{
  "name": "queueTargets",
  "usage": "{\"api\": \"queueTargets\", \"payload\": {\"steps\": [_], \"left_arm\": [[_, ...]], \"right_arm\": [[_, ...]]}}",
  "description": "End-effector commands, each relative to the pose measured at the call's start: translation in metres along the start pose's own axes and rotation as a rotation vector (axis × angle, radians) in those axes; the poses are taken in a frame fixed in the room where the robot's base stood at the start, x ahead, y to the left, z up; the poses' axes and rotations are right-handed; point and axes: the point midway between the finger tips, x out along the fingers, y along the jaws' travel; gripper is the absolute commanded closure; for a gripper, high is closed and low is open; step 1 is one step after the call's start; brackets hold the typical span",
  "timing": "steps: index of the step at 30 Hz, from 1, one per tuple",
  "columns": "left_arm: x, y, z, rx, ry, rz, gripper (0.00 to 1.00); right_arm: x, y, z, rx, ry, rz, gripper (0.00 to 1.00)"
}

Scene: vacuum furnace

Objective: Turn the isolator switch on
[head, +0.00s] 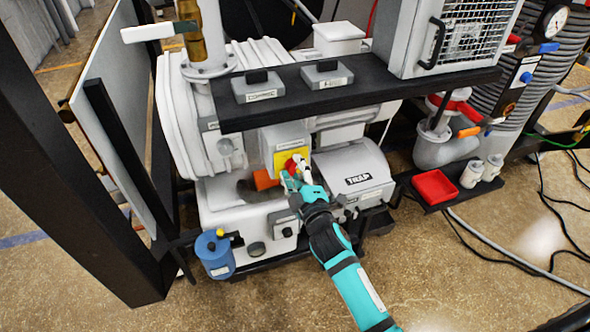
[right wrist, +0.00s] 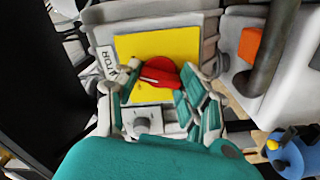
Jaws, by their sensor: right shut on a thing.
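The isolator switch is a grey box with a yellow plate (head: 281,159) and a red rotary handle (head: 296,162), low on the pump unit. In the right wrist view the yellow plate (right wrist: 137,48) has a label at its left whose visible letters read "ATOR". The red handle (right wrist: 158,72) lies slightly tilted there. My right gripper (head: 297,172) reaches the switch from the lower right and is shut on the red handle. Its fingers show on both sides of the handle in the right wrist view (right wrist: 165,82) and hide part of it. My left gripper is not in view.
An orange part (head: 264,179) sits just left below the switch. A black shelf (head: 400,91) with two grey boxes overhangs the switch. A "TRAP" housing (head: 358,178) stands close on the right. A blue canister (head: 215,255) is lower left, a red tray (head: 435,187) at right.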

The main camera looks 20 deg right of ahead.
Motion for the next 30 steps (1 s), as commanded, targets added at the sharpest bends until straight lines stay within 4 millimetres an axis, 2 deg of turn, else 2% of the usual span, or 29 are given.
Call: {"api": "queueTargets", "payload": {"steps": [9, 25, 26, 30], "left_arm": [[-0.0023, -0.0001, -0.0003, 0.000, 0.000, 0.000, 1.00], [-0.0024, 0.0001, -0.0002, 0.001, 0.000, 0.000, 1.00], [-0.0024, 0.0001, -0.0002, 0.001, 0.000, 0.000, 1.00], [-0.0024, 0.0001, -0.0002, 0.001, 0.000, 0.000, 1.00]], "right_arm": [[-0.0001, -0.0005, 0.0010, 0.119, -0.003, -0.002, 0.91], [-0.0001, -0.0009, 0.0010, 0.142, -0.003, -0.002, 0.91], [-0.0001, -0.0009, 0.0010, 0.142, -0.003, -0.002, 0.56], [-0.0001, -0.0008, 0.0008, 0.141, -0.002, -0.002, 0.38]]}}
